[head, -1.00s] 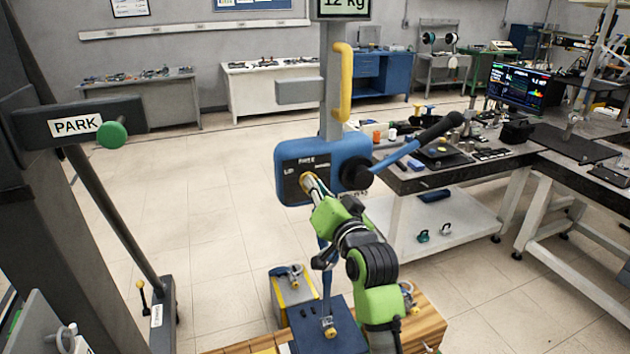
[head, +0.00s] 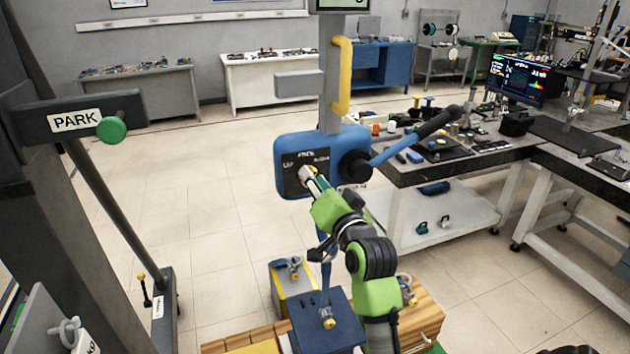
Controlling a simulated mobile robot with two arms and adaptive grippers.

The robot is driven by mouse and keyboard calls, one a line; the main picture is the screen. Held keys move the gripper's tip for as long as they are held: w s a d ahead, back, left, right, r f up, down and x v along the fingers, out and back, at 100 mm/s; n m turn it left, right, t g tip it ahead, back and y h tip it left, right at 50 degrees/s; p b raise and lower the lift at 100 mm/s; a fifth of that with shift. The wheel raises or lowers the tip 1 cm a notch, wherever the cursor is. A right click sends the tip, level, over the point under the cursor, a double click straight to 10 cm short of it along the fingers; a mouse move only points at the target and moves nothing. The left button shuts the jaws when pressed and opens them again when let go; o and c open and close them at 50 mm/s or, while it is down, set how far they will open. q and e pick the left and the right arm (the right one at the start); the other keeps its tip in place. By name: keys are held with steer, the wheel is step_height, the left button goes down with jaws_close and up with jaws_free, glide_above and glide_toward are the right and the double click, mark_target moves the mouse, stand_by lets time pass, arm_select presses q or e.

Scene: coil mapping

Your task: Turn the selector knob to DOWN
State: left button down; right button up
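The selector knob sits on the dark front plate of the blue control box (head: 284,152) in the middle of the head view. The plate carries small white lettering, with "UP" at its left; the rest is too small to read surely. My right gripper (head: 306,174), on the green and black arm, is at the plate and covers the knob. I cannot tell whether its fingers are closed on the knob or which way the knob points. My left gripper is not in view.
A lever with a black grip (head: 436,122) sticks out from the box to the right. A yellow handle (head: 343,77) is above it. A PARK sign with a green knob (head: 112,129) is at left. Yellow and blue blocks (head: 294,290) stand below. A cluttered workbench (head: 440,170) is at right.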

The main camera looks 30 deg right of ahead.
steer(key=v, duration=0.7)
steer(key=shift+s, duration=0.3)
stand_by(0.3)
